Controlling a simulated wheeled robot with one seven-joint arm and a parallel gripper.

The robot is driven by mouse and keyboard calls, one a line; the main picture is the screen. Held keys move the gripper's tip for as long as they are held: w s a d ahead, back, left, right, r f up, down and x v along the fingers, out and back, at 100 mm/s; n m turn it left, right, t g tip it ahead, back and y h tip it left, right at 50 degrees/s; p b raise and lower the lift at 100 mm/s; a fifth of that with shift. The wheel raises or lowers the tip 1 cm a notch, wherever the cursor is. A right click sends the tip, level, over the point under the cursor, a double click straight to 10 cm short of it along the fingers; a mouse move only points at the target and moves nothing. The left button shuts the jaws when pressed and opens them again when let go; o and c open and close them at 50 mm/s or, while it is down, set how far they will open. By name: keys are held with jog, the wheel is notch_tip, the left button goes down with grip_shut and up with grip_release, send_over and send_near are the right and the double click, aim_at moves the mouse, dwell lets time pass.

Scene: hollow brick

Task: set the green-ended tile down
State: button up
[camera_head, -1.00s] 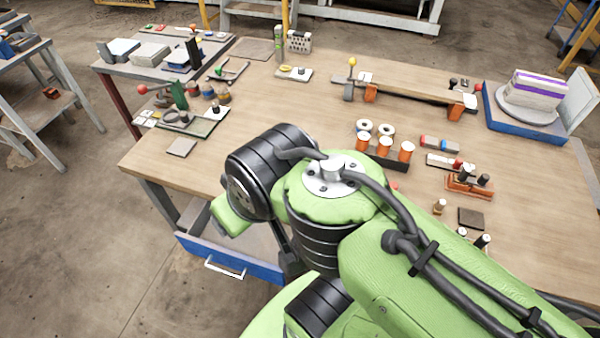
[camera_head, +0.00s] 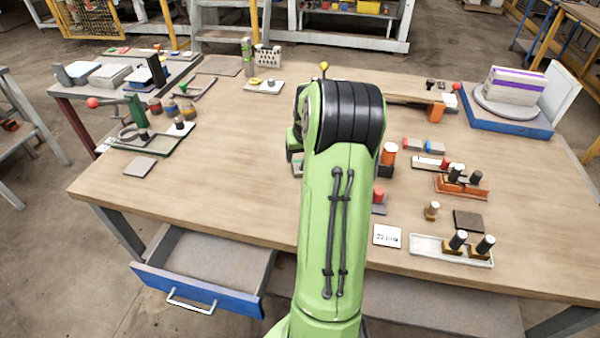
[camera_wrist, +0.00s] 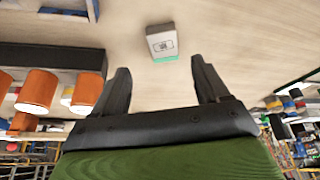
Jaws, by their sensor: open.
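The green-ended tile (camera_wrist: 162,42) shows in the wrist view as a small pale grey block with a dark mark on its face and a green strip along its near end. It appears to lie on the bare wooden tabletop. My gripper (camera_wrist: 160,74) is open, with its two dark fingers spread and nothing between them. The tile is just beyond the fingertips, roughly centred between them and apart from both.
Orange cylinders (camera_wrist: 38,90) in a dark holder stand left of my fingers in the wrist view. The workbench (camera_head: 235,185) has clear room at its left middle. A blue-fronted drawer (camera_head: 195,292) is open below. A blue platform (camera_head: 505,122) stands at the back right.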

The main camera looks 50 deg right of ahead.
jog(key=b+x, duration=0.2)
jog(key=x, duration=0.5)
jog(key=shift+w+a+f, duration=0.1)
jog(key=shift+w, duration=0.15)
